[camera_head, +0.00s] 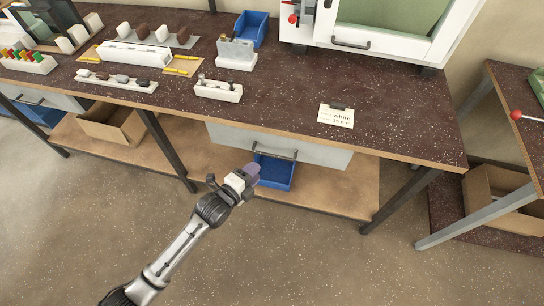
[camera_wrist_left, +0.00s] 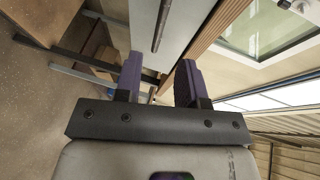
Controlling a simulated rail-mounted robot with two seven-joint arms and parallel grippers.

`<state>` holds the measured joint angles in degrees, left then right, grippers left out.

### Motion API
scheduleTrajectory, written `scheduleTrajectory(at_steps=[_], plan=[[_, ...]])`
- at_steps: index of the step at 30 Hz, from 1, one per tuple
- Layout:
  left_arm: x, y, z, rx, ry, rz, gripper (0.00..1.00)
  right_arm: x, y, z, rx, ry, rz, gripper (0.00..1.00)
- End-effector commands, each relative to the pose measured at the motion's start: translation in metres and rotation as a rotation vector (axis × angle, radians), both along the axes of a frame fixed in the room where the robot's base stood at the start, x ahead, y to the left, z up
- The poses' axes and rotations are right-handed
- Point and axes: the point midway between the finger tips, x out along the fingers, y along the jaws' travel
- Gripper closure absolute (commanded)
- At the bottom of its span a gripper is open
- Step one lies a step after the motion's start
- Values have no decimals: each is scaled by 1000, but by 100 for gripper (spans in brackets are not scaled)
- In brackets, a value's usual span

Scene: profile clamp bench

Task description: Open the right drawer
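The right drawer (camera_head: 320,157) has a light grey front and sits under the bench top, looking closed. Its dark bar handle (camera_head: 274,151) runs along the front. In the left wrist view, the drawer front (camera_wrist_left: 184,28) is at the top, with the handle (camera_wrist_left: 161,24) beyond the fingertips, roughly in line with the gap between them. My left gripper (camera_head: 252,170) is just in front of and below the handle in the head view. Its two purple fingers (camera_wrist_left: 160,78) are apart with nothing between them, not touching the handle. My right gripper is in neither view.
The bench top (camera_head: 290,105) holds a white label card (camera_head: 336,116), small white holders and a blue bin (camera_head: 250,28). A white cabinet (camera_head: 385,40) stands at the back. A lower shelf (camera_head: 325,195) carries another blue bin (camera_head: 275,176). A left drawer (camera_head: 50,98) has its own handle.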

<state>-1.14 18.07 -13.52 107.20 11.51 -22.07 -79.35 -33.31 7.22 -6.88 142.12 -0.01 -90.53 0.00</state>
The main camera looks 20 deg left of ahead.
Motion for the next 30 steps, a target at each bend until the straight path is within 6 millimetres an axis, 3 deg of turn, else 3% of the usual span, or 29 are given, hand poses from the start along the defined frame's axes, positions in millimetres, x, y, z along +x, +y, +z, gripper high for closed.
scheduleTrajectory(at_steps=[6,15,30], plan=[[41,-12,-10,-4,-1,1,63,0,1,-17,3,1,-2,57],[79,-22,-18,-2,1,1,63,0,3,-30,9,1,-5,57],[93,-26,-18,-2,1,0,63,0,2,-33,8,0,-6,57]])
